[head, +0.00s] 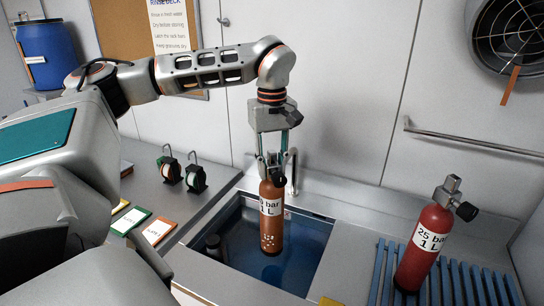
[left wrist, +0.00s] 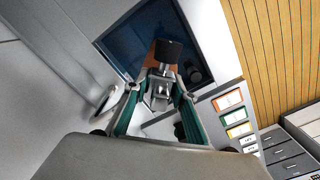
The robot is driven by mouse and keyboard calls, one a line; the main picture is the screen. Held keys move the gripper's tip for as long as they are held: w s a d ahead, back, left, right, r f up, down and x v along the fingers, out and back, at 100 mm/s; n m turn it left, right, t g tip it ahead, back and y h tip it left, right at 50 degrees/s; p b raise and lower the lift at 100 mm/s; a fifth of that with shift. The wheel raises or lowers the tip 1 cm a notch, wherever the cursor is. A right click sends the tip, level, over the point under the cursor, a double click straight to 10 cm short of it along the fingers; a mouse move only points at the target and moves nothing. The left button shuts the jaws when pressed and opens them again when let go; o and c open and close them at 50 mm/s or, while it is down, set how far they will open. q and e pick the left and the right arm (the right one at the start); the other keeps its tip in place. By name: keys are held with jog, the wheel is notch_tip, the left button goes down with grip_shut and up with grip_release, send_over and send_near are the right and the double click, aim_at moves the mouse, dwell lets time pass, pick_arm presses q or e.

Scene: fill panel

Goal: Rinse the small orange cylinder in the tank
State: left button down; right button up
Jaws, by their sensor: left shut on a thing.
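The small orange cylinder (head: 271,225), with a white label reading "bar 1 L", hangs upright in my left gripper (head: 272,160). The gripper is shut on the valve at its top. The tank (head: 312,232) is a sunken blue basin in the counter, and the cylinder is over its opening. I cannot tell whether its bottom touches the water. In the left wrist view the fingers (left wrist: 156,98) close around the metal valve, the black knob (left wrist: 167,50) shows beyond, and only a little of the orange body (left wrist: 151,60) is visible. My right gripper is not in view.
A red cylinder (head: 425,245) stands on a blue slatted rack (head: 468,283) right of the tank. A tap (head: 291,172) rises behind the tank. A wall rail (head: 475,143) is at the right.

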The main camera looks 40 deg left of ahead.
aim_at(273, 187)
pick_arm(q)
notch_tip(273, 187, down, 7)
jog(key=shift+w+r+b, duration=0.1)
jog(key=shift+r+b, duration=0.1)
jog(key=shift+b, duration=0.3)
notch_tip(273, 187, down, 3)
jog(key=shift+f+b, duration=0.15)
jog(key=shift+b, duration=0.2)
notch_tip(273, 187, down, 2)
jog(key=shift+f+b, duration=0.2)
jog(key=shift+b, duration=0.1)
jog(key=shift+f, duration=0.8)
notch_tip(273, 187, down, 2)
jog(key=shift+f+b, duration=0.1)
jog(key=shift+b, duration=0.35)
jog(key=shift+f, duration=0.8)
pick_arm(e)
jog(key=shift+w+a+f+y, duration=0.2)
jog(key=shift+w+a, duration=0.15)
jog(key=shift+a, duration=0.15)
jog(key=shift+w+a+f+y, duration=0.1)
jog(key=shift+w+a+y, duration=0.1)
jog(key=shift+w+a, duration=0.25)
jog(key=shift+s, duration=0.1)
